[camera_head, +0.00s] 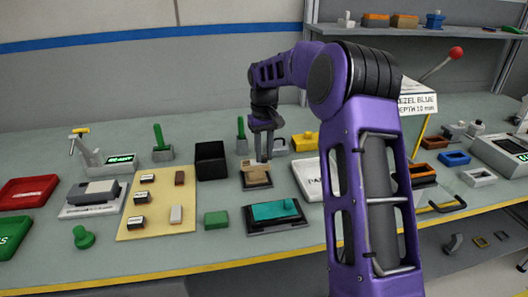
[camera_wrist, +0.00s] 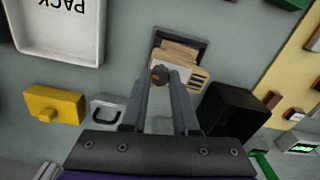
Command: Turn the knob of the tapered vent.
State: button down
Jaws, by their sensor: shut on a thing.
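The tapered vent (camera_head: 256,176) is a tan, slatted piece in a dark frame, near the middle of the bench. In the wrist view the vent (camera_wrist: 180,53) lies straight ahead of my fingers, with slots showing at its right side. My gripper (camera_head: 263,159) points down over the vent. In the wrist view my gripper (camera_wrist: 165,76) is shut on the knob. I cannot tell how far the knob is turned.
A black box (camera_head: 210,160) stands close left of the vent. A yellow block (camera_head: 305,142) and a white tray (camera_wrist: 61,30) lie to its right in the head view. A teal part (camera_head: 275,210) in a dark tray sits in front. A green lever (camera_head: 241,130) stands behind.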

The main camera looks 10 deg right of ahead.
jog(key=shift+r+m, duration=0.1)
jog(key=shift+m, duration=0.2)
jog(key=m+p, duration=0.2)
jog(key=m, duration=0.1)
jog(key=m+p, duration=0.2)
jog(key=m, duration=0.2)
jog(key=m+p, duration=0.1)
jog(key=m, duration=0.4)
jog(key=shift+p, duration=0.3)
jog(key=shift+m, duration=2)
jog(key=c, duration=0.7)
grip_release()
jog(key=shift+o, duration=0.2)
